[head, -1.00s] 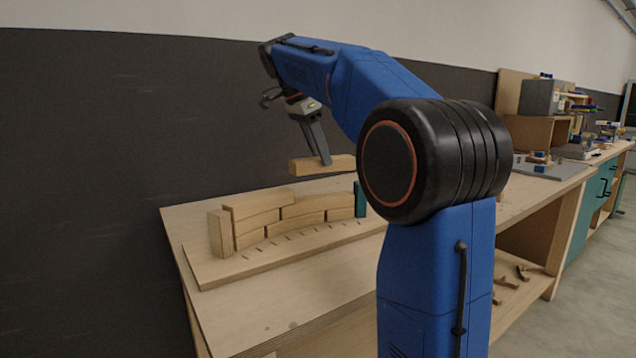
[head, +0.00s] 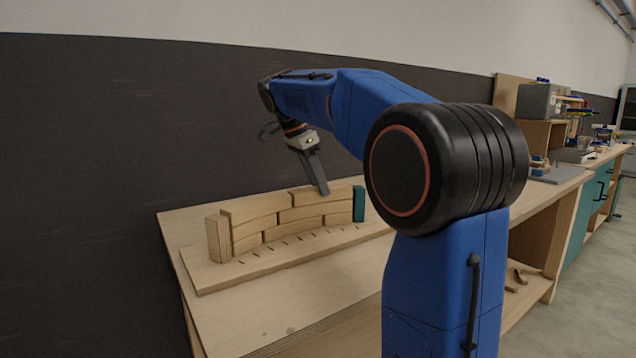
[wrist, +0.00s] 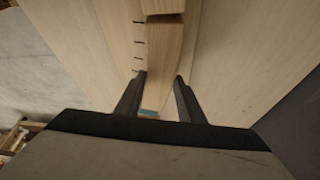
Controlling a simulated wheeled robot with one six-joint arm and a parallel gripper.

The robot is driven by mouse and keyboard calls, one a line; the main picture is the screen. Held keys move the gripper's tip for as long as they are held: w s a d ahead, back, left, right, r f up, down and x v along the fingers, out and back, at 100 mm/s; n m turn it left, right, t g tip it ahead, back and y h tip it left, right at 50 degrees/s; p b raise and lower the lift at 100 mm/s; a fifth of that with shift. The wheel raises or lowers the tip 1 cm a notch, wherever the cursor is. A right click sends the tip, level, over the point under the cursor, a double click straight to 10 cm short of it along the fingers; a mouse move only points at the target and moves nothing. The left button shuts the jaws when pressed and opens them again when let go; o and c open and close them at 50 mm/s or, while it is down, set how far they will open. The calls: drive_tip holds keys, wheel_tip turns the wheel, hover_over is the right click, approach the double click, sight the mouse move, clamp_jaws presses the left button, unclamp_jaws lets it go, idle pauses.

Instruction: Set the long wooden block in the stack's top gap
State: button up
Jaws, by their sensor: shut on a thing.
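The long wooden block (head: 338,193) lies level in the top row of the curved stack, at its right end. It sits between the top-left wooden block (head: 255,205) and the teal end block (head: 359,204). In the head view it appears to rest on the row below. My gripper (head: 322,190) points down and is shut on it near its middle. In the wrist view the block (wrist: 163,50) runs between my two fingers (wrist: 160,84), with the neighbouring block (wrist: 163,5) beyond its far end. Its near end is mostly hidden by my gripper.
The stack stands on a wooden base board (head: 215,276) with dark tick marks, on a workbench (head: 255,315). An upright wooden block (head: 217,238) closes the stack's left end. A dark wall (head: 90,180) is close behind. The bench front is clear.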

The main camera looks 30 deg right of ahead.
drive_tip(key=o, duration=1.2)
drive_tip(key=v, duration=1.2)
drive_tip(key=shift+r, duration=0.15)
